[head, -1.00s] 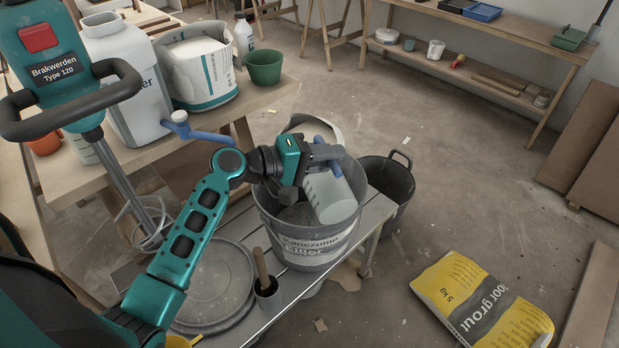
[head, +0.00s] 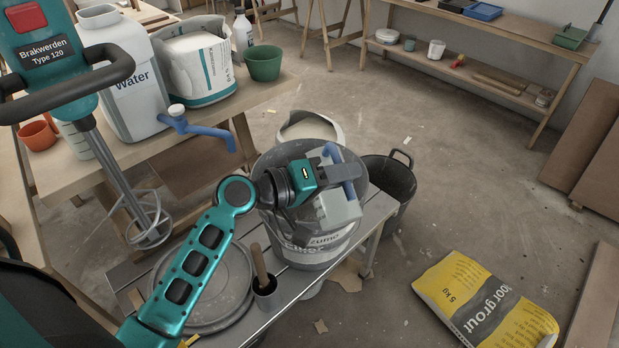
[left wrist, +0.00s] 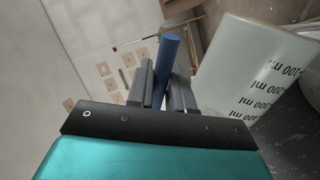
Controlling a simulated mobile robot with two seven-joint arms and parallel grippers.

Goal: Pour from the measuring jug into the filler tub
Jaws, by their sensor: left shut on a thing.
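The measuring jug (head: 338,210) is translucent and pale, with a blue handle (head: 345,172). My left gripper (head: 328,174) is shut on that handle and holds the jug tilted over the mouth of the filler tub. The jug (left wrist: 250,70) and its ml marks also show in the left wrist view, with the handle between the fingers (left wrist: 168,85). The filler tub (head: 302,256) is a grey bucket with a white label, upright on a low metal platform. My gripper and the jug hide much of its inside. I cannot see any liquid flowing. My right gripper is out of view.
A round grey lid (head: 212,285) and a small pot with a wooden handle (head: 266,285) lie left of the tub. A black bucket (head: 392,190) stands close behind it at right. The water canister's blue tap (head: 205,130) juts out nearby. A grout bag (head: 485,305) lies on the floor.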

